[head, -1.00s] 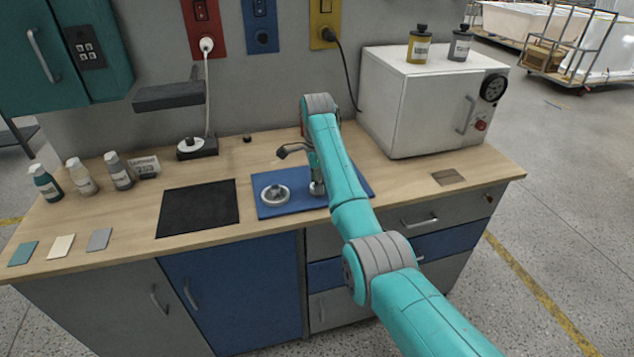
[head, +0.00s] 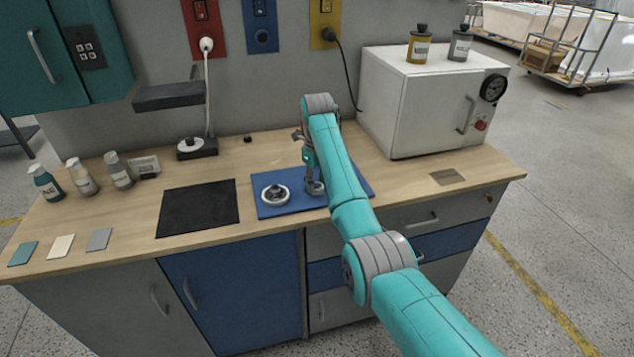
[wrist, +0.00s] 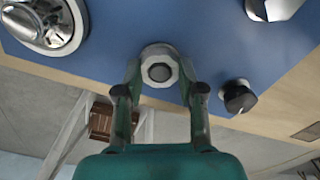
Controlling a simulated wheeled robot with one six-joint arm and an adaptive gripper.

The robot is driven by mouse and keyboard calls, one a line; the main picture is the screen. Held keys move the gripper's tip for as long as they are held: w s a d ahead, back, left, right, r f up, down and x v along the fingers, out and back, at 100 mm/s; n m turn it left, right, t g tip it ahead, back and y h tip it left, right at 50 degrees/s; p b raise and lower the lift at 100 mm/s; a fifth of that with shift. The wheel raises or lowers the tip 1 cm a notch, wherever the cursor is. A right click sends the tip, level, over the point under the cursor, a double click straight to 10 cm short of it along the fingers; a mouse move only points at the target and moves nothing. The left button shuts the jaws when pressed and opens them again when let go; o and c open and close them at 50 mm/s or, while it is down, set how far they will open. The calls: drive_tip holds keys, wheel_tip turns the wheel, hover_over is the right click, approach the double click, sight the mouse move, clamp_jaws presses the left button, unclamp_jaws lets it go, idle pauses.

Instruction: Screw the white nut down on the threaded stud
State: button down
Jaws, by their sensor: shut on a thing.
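The white nut (wrist: 148,50) is a pale faceted ring in the wrist view, sitting around the round grey end of the threaded stud (wrist: 160,72). My gripper (wrist: 160,78) is shut on the nut, with one green finger on each side of it. In the head view my gripper (head: 314,184) points down at the right part of the blue mat (head: 294,208). My arm hides part of the mat there. How far down the stud the nut sits cannot be told.
A small black-topped piece (wrist: 239,97) is close by on the right in the wrist view. A black mat (head: 198,209) lies left, and a white oven-like box (head: 405,110) stands back right.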

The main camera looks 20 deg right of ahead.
drive_tip(key=c, duration=0.6)
unclamp_jaws()
drive_tip(key=shift+c, duration=0.9)
drive_tip(key=n, duration=1.3)
